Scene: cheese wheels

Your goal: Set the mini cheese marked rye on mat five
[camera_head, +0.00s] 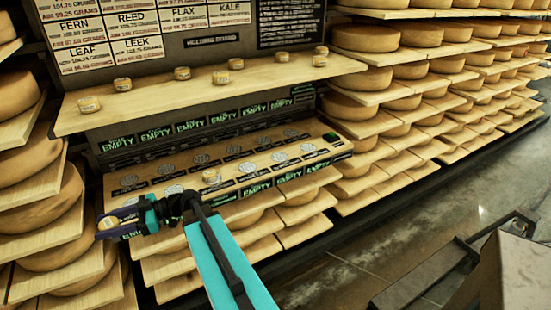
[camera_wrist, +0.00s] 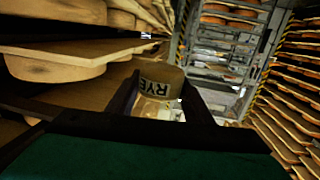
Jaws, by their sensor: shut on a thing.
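My gripper (camera_head: 115,224) is shut on a mini cheese (camera_head: 109,223) at the left end of the lower board. In the wrist view the held mini cheese (camera_wrist: 158,85) stands between the two dark fingers and its label reads "RYE". The lower board (camera_head: 322,152) carries two rows of round pale mats with small dark labels. The mat numbers are too small to read, so I cannot tell which is mat five. My gripper is beside the left end of this board, and my arm covers part of its front edge.
Several mini cheeses stand on the upper shelf (camera_head: 150,104), which overhangs behind. Racks of large cheese wheels (camera_head: 372,78) flank the board on both sides. Signs reading "EMPTY" (camera_head: 252,190) line the edges.

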